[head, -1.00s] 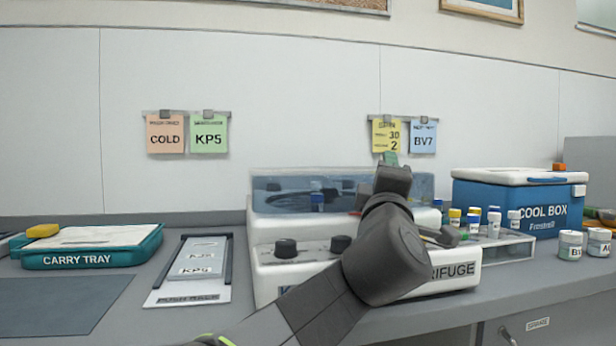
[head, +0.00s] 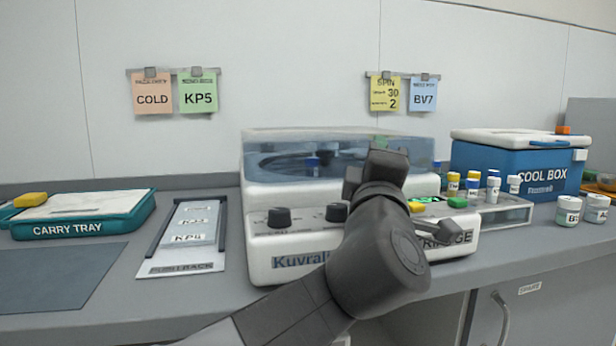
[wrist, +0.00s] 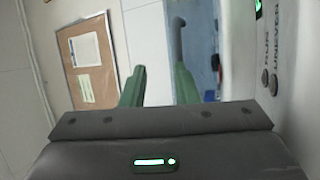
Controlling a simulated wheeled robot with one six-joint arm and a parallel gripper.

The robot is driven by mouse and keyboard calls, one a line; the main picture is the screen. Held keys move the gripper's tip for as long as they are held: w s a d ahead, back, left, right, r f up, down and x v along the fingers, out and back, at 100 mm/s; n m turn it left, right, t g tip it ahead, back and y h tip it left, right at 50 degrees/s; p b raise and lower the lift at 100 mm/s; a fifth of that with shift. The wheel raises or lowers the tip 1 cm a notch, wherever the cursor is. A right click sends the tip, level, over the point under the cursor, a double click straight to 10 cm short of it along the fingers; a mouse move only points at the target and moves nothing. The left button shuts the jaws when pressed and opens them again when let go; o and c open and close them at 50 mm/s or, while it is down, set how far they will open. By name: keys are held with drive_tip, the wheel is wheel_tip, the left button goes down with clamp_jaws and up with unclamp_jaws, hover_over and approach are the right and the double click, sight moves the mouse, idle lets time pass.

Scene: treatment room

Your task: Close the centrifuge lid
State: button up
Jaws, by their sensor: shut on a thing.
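The centrifuge (head: 290,262) is a white box with two dark knobs, standing mid-counter in the head view. Its clear bluish lid (head: 290,150) is tilted up at the back; its exact angle is hard to tell. The rotor bowl shows through it. My gripper (head: 380,146) is at the lid's right part, its fingertips mostly hidden behind the wrist. In the wrist view the green fingers (wrist: 158,75) stand a little apart beside the bluish lid panel (wrist: 203,50). A grey handle (wrist: 179,40) meets the right finger. The gripper is shut on the lid, though the contact is partly hidden.
A tube rack (head: 505,212) with several capped tubes and a blue cool box (head: 520,178) stand to the right, with jars (head: 568,210) beyond. A flat rack (head: 188,240) and a teal carry tray (head: 85,226) lie left. My arm crosses the centrifuge's front.

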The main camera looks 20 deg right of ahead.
drive_tip(key=p+v, duration=0.2)
drive_tip(key=v, duration=0.7)
drive_tip(key=shift+s, duration=0.7)
drive_tip(key=shift+d, duration=0.15)
drive_tip(key=shift+w, duration=0.1)
drive_tip(key=b+x, duration=0.2)
drive_tip(key=x, duration=0.3)
drive_tip(key=b+x, duration=0.2)
drive_tip(key=x, duration=0.4)
drive_tip(key=shift+w+r, duration=0.15)
drive_tip(key=shift+w, duration=0.25)
drive_tip(key=shift+w+d+r, duration=0.3)
drive_tip(key=shift+w+r, duration=0.05)
drive_tip(key=shift+w, duration=0.15)
